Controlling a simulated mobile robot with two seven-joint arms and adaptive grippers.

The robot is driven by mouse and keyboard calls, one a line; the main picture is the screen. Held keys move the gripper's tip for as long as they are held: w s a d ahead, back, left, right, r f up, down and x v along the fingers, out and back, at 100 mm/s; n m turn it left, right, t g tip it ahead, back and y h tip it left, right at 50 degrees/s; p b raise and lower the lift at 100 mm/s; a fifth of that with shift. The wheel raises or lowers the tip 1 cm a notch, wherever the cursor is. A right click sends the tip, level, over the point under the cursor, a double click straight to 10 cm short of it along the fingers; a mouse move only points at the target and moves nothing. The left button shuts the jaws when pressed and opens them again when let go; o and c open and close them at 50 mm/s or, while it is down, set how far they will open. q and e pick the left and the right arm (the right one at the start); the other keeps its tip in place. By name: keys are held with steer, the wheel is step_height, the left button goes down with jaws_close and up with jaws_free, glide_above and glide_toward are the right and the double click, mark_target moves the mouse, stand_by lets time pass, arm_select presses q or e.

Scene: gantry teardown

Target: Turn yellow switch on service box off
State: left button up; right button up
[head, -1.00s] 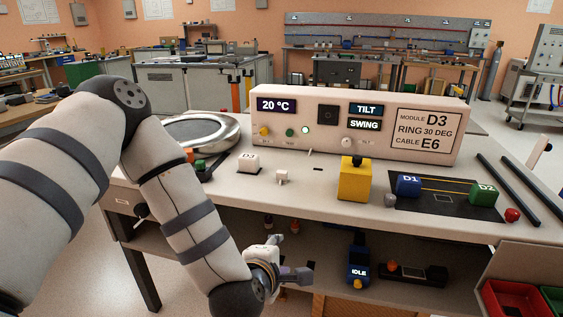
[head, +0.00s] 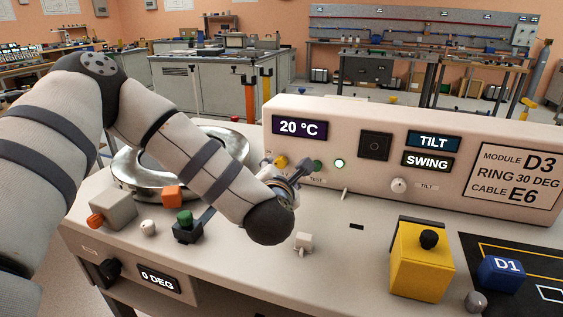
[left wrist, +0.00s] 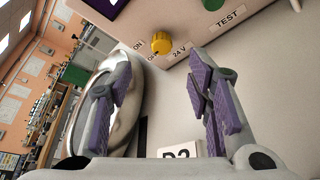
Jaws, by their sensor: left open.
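The yellow switch (head: 281,161) is a round knob on the front of the cream service box (head: 390,192), left of a green knob (head: 317,165). In the left wrist view the yellow switch (left wrist: 161,42) sits beside ON/OFF and 24 V lettering. Its exact setting is hard to read. My left gripper (head: 297,170) is in front of the box, close to the switch. In the left wrist view its purple-padded fingers (left wrist: 157,88) are spread wide and empty, with the switch beyond them, apart from both. My right gripper is not in view.
A metal ring (head: 125,170) stands left of the box, partly behind my left arm. A yellow block with a black knob (head: 420,265), a small white piece (head: 304,241) and several small controls stand on the bench. The bench between white piece and yellow block is clear.

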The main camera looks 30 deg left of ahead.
mark_target(281, 163)
arm_select(q)
steer(key=x, duration=0.5)
steer(key=b+x, duration=0.1)
steer(key=x, duration=0.2)
steer(key=shift+s+f, duration=0.15)
steer(key=shift+f, duration=0.1)
steer(key=shift+w+a, duration=0.2)
steer(key=shift+w, duration=0.25)
jaws_close()
